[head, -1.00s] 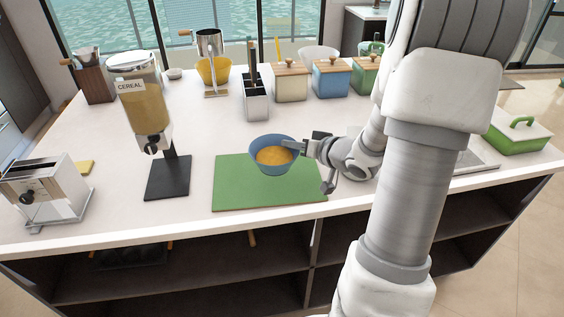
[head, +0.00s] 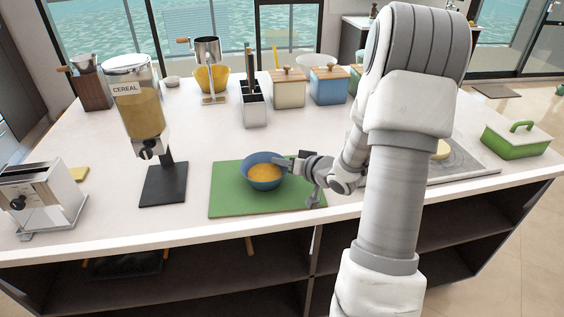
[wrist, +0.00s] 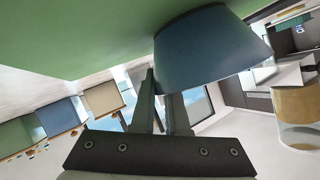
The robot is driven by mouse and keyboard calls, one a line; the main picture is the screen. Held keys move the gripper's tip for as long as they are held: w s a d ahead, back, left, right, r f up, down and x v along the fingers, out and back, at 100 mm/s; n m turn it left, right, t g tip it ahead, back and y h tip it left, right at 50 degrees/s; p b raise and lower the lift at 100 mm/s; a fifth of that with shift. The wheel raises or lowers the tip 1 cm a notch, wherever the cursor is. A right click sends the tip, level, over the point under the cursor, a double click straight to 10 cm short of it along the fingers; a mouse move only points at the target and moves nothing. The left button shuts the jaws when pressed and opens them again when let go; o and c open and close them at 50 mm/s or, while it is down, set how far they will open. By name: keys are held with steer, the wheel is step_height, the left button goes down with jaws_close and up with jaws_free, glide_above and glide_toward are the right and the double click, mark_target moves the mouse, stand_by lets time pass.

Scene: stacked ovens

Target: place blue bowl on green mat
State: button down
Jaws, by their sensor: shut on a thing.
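The blue bowl (head: 263,178), with orange-yellow contents, is upright over the middle of the green mat (head: 231,203). My gripper (head: 290,164) is shut on the right side of the bowl's rim. In the wrist view, the bowl (wrist: 208,48) is between my gripper's fingers (wrist: 160,88), and its base meets or nearly meets the green mat (wrist: 90,35). I cannot tell for sure whether it bears on the mat.
The cereal dispenser (head: 138,110) stands left of the mat, with the toaster (head: 41,197) farther left. A utensil holder (head: 254,103) and lidded boxes (head: 289,90) stand behind. White counter is clear behind the mat.

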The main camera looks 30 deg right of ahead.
steer(key=c, duration=0.9)
jaws_free()
steer(key=shift+r, duration=0.1)
steer(key=p+v, duration=0.2)
steer(key=v, duration=1)
steer(key=shift+r, duration=0.1)
